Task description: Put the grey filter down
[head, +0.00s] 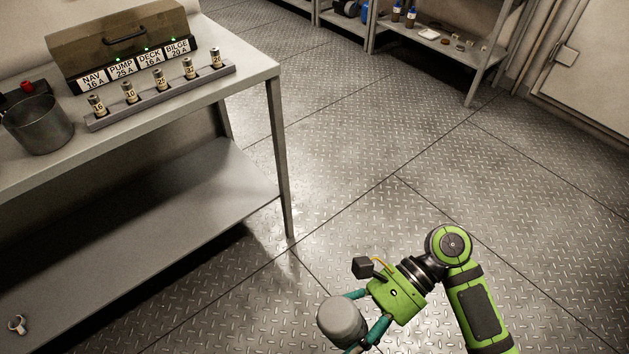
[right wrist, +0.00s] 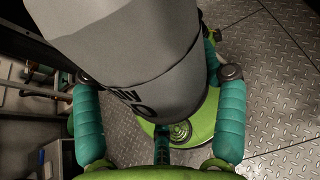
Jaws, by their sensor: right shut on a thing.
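The grey filter (head: 342,321) is a rounded grey cylinder at the bottom middle of the head view, held above the floor. My right gripper (head: 363,314) is shut on it, with teal fingers on its sides. In the right wrist view the filter (right wrist: 130,50) fills the upper middle, with dark lettering partly cut off by its curve. The teal fingers of my right gripper (right wrist: 158,100) stand on either side of it. My left gripper is not in view.
A grey metal table (head: 255,72) at the left bears a metal pot (head: 38,126), a labelled fuse box (head: 122,45) and a rack (head: 160,97) of several fuses. A shelf unit (head: 440,45) with small items stands at the back. The patterned floor (head: 400,140) between is clear.

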